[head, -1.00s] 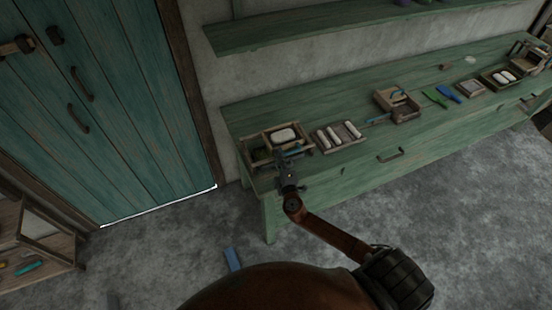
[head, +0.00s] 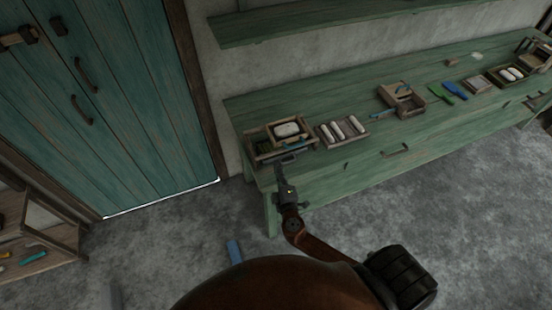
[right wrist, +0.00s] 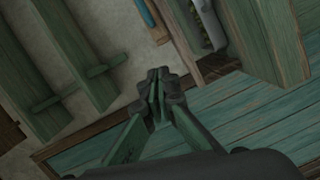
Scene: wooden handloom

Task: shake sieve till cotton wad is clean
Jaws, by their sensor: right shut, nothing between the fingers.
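A wooden-framed tray (head: 252,138), which looks like the sieve, stands at the left end of the green bench. A white cotton wad (head: 287,130) lies in it; I cannot tell how clean it is. My right gripper (head: 280,166) is just in front of the tray's near side, by the bench's front edge, apart from the wad. Its fingers also show in the right wrist view (right wrist: 158,85), closed together with nothing between them. The tray's mesh is too small to make out. My left gripper is not in view.
A wooden tray with white rolls (head: 342,130) stands right of the sieve. Farther right are a wooden box (head: 402,100), green and blue tools and another tray. A shelf (head: 330,22) hangs above the bench (head: 440,118). A blue piece (head: 234,251) lies on the floor.

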